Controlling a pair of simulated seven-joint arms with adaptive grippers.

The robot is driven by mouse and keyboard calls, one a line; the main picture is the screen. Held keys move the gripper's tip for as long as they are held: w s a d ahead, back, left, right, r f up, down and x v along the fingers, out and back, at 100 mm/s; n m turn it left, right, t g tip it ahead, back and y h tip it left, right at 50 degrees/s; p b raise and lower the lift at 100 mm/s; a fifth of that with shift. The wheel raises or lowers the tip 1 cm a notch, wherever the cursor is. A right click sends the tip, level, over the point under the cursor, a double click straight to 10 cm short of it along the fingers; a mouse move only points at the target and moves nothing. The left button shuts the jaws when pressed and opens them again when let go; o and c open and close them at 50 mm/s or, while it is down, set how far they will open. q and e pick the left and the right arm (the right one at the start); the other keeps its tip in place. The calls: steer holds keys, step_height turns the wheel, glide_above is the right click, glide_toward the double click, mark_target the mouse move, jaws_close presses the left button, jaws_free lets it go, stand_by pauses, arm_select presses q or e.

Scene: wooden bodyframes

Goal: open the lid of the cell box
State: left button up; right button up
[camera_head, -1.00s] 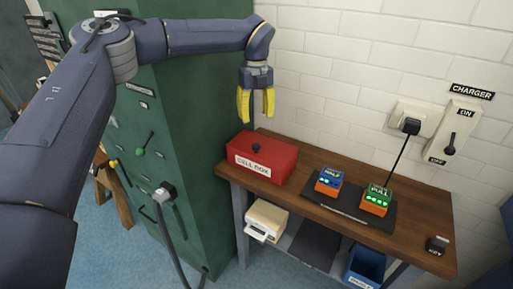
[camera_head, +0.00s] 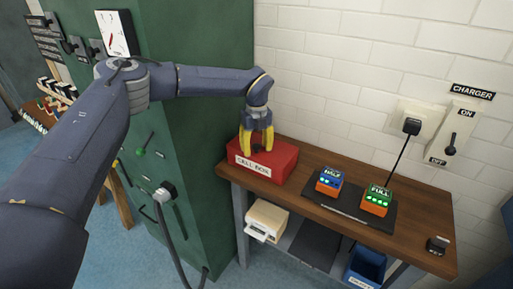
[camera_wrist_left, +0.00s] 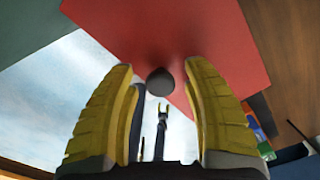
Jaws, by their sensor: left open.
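The red cell box (camera_head: 275,171) with a white "CELL BOX" label stands at the left end of the wooden bench, and its lid is closed. My left gripper (camera_head: 256,146) is open over the box's lid, pointing down. In the left wrist view, the dark round knob (camera_wrist_left: 160,81) on the red lid (camera_wrist_left: 175,40) shows between the tips of my two yellow fingers (camera_wrist_left: 160,85), with a gap on both sides. In the head view the knob is hidden behind the fingers. My right gripper is not clearly in view.
On the wooden bench (camera_head: 408,212), a blue "HALF" cell (camera_head: 328,182) and an orange and green "FULL" cell (camera_head: 377,200) stand on a dark mat to the right. A green cabinet (camera_head: 200,200) stands close on the left. A white brick wall is behind.

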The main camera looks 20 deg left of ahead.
arm_select(q)
steer(key=shift+o, duration=0.3)
jaws_close()
stand_by(0.4)
